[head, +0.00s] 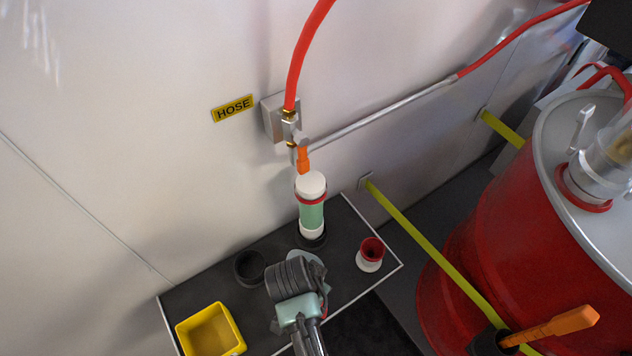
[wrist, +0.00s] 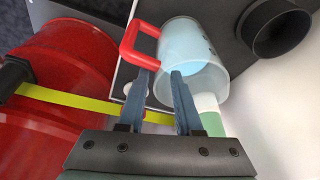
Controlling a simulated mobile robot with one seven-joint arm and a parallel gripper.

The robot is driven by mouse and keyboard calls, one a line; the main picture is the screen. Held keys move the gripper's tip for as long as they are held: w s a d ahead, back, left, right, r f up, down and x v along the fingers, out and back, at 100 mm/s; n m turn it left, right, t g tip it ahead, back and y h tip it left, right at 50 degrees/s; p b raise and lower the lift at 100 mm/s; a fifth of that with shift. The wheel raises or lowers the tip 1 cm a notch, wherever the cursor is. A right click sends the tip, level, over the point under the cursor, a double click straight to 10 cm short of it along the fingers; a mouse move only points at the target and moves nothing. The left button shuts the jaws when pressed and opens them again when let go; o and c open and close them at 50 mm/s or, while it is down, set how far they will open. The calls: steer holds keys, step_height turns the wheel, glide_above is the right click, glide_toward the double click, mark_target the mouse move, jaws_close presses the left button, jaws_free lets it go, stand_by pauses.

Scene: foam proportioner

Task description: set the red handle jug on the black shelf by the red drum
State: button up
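The jug (wrist: 188,55), pale blue and translucent with a square red handle (wrist: 140,45), is just beyond my fingertips in the wrist view. My gripper (wrist: 164,76) has its two fingers apart, with a gap between them. The left fingertip overlaps the handle's lower end, and the right one overlaps the jug's side; I cannot tell whether they touch. In the head view my arm hides most of the jug; a pale blue part (head: 314,260) shows beside it. The black shelf (head: 210,285) has a white edge. The red drum (head: 500,240) stands to its right.
On the shelf are a yellow bin (head: 211,331), a black round cup (head: 249,268), a green and white cylinder (head: 312,210) and a small red and white cup (head: 370,255). A yellow strap (head: 425,237) runs from the wall to the drum. A red hose (head: 302,55) hangs above.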

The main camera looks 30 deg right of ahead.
steer(key=p+v, duration=0.2)
steer(key=v, duration=1)
steer(key=shift+r, duration=0.1)
steer(key=w+a+r+n+t, duration=0.1)
steer(key=w+r+t, duration=0.3)
steer(key=r, duration=0.6)
steer(key=w+a+r+n+t, duration=0.2)
steer(key=w+r+n+t, duration=0.1)
steer(key=w+r, duration=0.5)
steer(key=w+a+r+n+t, duration=0.1)
steer(key=w+r+t, duration=0.5)
steer(key=r, duration=0.6)
steer(key=shift+a+r+n, duration=0.35)
steer(key=shift+a+n, duration=0.05)
steer(key=shift+n, duration=0.4)
step_height(320, 180, up, 17)
steer(key=s+a+n+t+y, duration=0.1)
steer(key=s+a+n+t, duration=0.15)
steer(key=t, duration=0.35)
steer(key=s+a+r+n+t+y, duration=0.1)
steer(key=s+r+n+t, duration=0.1)
steer(key=s+r, duration=0.3)
steer(key=s+a+r+n+t+y, duration=0.1)
steer(key=s+r+t, duration=0.3)
steer(key=r, duration=0.7)
steer(key=shift+s+a+n+t, duration=0.4)
steer(key=shift+s+a+n, duration=0.15)
steer(key=shift+a+n, duration=0.3)
